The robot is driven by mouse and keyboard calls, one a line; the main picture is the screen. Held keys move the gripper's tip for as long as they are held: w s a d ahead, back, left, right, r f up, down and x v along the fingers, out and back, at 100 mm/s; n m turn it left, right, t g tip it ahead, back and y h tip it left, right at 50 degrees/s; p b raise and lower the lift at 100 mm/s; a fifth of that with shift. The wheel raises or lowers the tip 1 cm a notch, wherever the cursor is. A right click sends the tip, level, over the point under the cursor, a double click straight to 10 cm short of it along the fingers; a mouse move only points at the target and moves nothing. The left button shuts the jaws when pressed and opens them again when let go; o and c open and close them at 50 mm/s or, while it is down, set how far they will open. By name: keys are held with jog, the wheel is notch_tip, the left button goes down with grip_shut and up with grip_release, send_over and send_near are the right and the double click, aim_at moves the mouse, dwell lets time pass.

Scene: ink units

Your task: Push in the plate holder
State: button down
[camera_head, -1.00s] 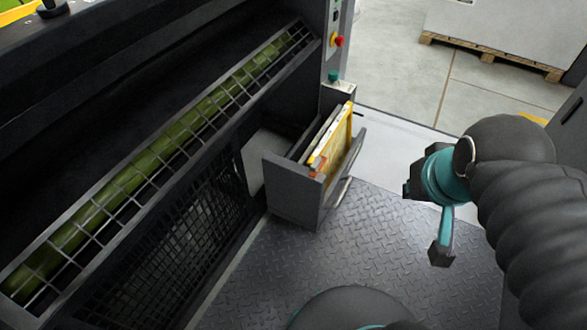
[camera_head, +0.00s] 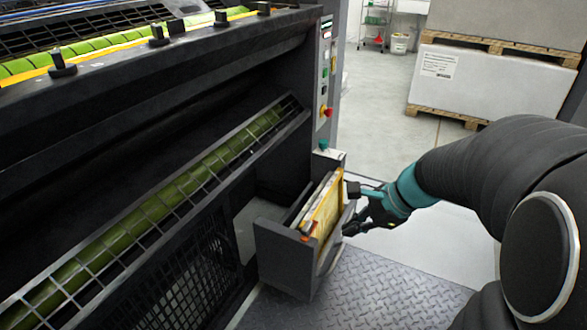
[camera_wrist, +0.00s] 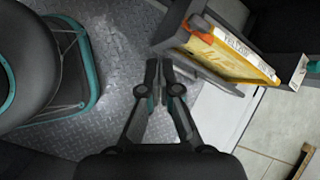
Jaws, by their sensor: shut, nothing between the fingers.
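The plate holder (camera_head: 286,262) is a dark grey drawer-like box, pulled out from the printing machine at its right end. It holds upright yellow-edged plates or folders (camera_head: 322,212); the wrist view shows a yellow one with a printed label (camera_wrist: 228,52). My gripper (camera_head: 350,209) is beside the holder's outer front face, at its right. In the wrist view my gripper's fingers (camera_wrist: 158,68) are together and empty, with the holder's edge close beyond the tips. Whether they touch the holder, I cannot tell.
The machine has a control panel with a red knob (camera_head: 326,111) and a green roller (camera_head: 150,217) behind a wire guard. The tread-plate floor (camera_head: 370,290) in front of the holder is open. Pallets with wrapped stacks (camera_head: 490,85) stand at the back right.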

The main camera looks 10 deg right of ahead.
jog(key=w+d+f+m+t+y, duration=0.1)
jog(key=w+d+f+m+t, duration=0.1)
jog(key=w+d+f+m, duration=0.4)
jog(key=shift+m, duration=0.4)
jog(key=w+a+f+b, duration=0.1)
jog(key=a, duration=0.2)
jog(key=w+a+f, duration=0.2)
jog(key=a, duration=0.1)
jog(key=w+a+f+b, duration=0.1)
jog(key=a, duration=0.2)
jog(key=shift+w+f+b, duration=0.2)
jog(key=shift+f+b, duration=0.1)
jog(key=shift+f, duration=0.1)
jog(key=shift+w+a, duration=0.3)
jog(key=shift+a, duration=0.1)
